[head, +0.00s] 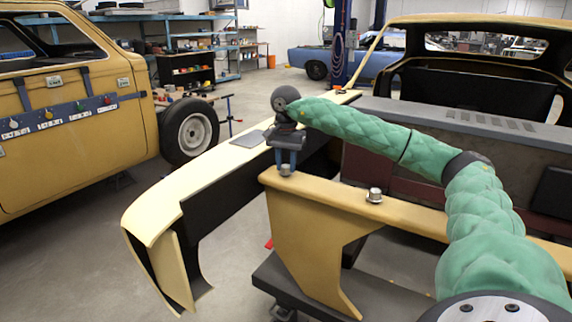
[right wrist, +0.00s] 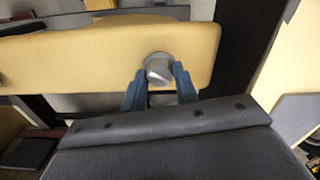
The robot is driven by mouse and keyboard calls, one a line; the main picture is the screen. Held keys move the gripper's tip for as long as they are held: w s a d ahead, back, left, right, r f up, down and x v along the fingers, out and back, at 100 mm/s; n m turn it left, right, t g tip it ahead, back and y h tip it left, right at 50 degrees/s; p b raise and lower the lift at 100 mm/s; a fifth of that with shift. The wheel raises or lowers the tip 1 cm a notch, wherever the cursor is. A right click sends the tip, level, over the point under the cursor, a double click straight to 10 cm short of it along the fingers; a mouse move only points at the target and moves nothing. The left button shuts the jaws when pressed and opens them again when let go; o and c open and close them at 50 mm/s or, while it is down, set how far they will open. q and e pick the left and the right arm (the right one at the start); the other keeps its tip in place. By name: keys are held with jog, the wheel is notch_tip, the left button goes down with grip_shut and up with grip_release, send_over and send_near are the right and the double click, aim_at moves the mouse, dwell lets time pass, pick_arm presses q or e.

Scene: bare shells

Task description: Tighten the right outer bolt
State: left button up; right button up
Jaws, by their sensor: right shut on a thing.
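My right gripper (head: 287,158) reaches down at the left end of a tan beam and is shut on a silver bolt (head: 286,171). In the right wrist view, the blue fingers of the right gripper (right wrist: 160,76) stand on either side of the round bolt head (right wrist: 158,66), near the end of the tan beam (right wrist: 80,58). A second silver bolt (head: 374,195) stands upright on the beam (head: 420,213), further right, with no gripper on it. Whether the held bolt is fully seated cannot be told. My left gripper is not in view.
A cream fender (head: 190,190) runs close to the left of the beam end. A grey body panel (head: 440,122) lies behind it. A dark support (head: 330,295) is below. A yellow truck shell (head: 90,150) with a wheel (head: 190,132) stands at left, with open floor between.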

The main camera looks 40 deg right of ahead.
jog(key=m, duration=0.3)
jog(key=shift+r+m, duration=0.2)
jog(key=shift+m, duration=0.2)
jog(key=m, duration=0.3)
jog(key=shift+d+m, duration=0.1)
jog(key=shift+m, duration=0.2)
jog(key=m, duration=0.3)
jog(key=shift+m, duration=0.3)
jog(key=m, duration=0.4)
jog(key=shift+m, duration=0.3)
jog(key=m, duration=0.3)
jog(key=shift+r+m+p, duration=0.1)
jog(key=shift+m+p, duration=0.2)
jog(key=shift+p, duration=0.05)
jog(key=m, duration=0.3)
jog(key=shift+m, duration=0.3)
jog(key=m, duration=0.4)
jog(key=shift+p, duration=0.35)
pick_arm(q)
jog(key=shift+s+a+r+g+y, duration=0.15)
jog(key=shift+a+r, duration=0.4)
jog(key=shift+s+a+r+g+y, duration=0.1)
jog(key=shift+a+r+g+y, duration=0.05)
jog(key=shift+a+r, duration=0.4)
pick_arm(e)
jog(key=shift+m, duration=1.3)
